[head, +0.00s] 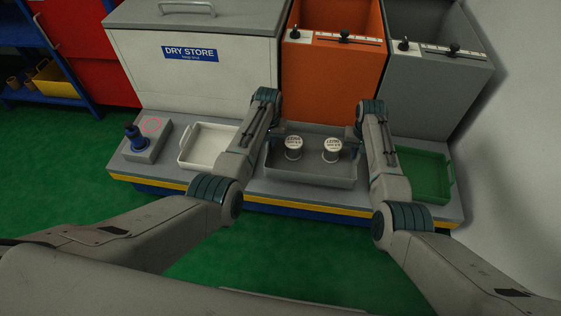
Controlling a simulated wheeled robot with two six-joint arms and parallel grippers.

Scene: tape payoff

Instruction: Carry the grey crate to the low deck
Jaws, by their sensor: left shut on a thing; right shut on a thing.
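The grey crate (308,174) is in the middle of the head view, level, with two white-topped spools (293,148) standing in it. It is over the low deck (170,178), a grey platform with a yellow front edge. I cannot tell whether the crate's underside touches the deck. My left gripper (270,146) is shut on the crate's left end, partly hidden by its own arm. My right gripper (354,142) is shut on the crate's right end, also partly hidden by its arm.
A white tray (186,157) sits left of the crate and a green tray (447,178) right of it. Behind stand the white dry store bin (210,80), an orange bin (332,80) and a grey bin (432,95).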

